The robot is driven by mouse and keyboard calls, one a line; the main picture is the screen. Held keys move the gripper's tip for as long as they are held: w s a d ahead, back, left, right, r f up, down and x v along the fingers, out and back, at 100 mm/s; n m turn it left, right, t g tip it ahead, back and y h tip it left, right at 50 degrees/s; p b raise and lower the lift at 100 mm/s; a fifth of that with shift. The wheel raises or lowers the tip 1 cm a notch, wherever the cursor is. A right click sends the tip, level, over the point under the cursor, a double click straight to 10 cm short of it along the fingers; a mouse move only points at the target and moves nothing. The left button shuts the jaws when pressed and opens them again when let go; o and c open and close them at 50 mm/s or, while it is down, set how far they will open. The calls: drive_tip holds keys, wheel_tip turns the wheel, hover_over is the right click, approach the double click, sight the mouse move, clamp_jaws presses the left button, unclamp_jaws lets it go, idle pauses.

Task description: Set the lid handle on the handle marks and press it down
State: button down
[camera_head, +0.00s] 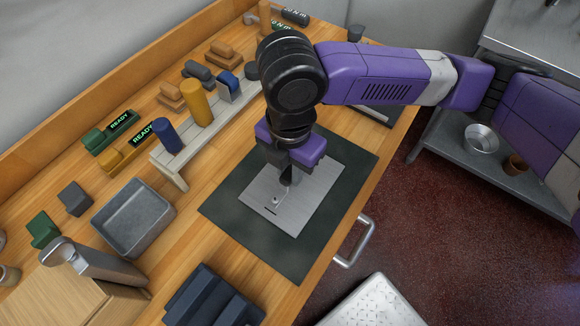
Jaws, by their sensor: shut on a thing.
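The lid, a light grey flat plate (318,196), lies on a dark green mat (245,228) on the wooden bench. A short dark mark (270,211) and a small pale peg-like bit (277,201) show near the plate's lower left part. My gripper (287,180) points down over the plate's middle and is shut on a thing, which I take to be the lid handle. The handle is mostly hidden by the fingers and wrist. I cannot tell whether it touches the plate.
A wooden rack (178,178) with blue and yellow cylinders stands left of the mat. Green and orange devices with READY displays (122,122) stand behind. A bench handle (356,243) juts out right.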

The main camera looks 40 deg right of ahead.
drive_tip(key=shift+f+b, duration=0.6)
drive_tip(key=shift+f, duration=0.3)
drive_tip(key=c, duration=1.2)
unclamp_jaws()
drive_tip(key=shift+o, duration=0.2)
drive_tip(key=shift+r, duration=0.1)
drive_tip(key=shift+r+p, duration=3.4)
drive_tip(key=shift+r, duration=0.6)
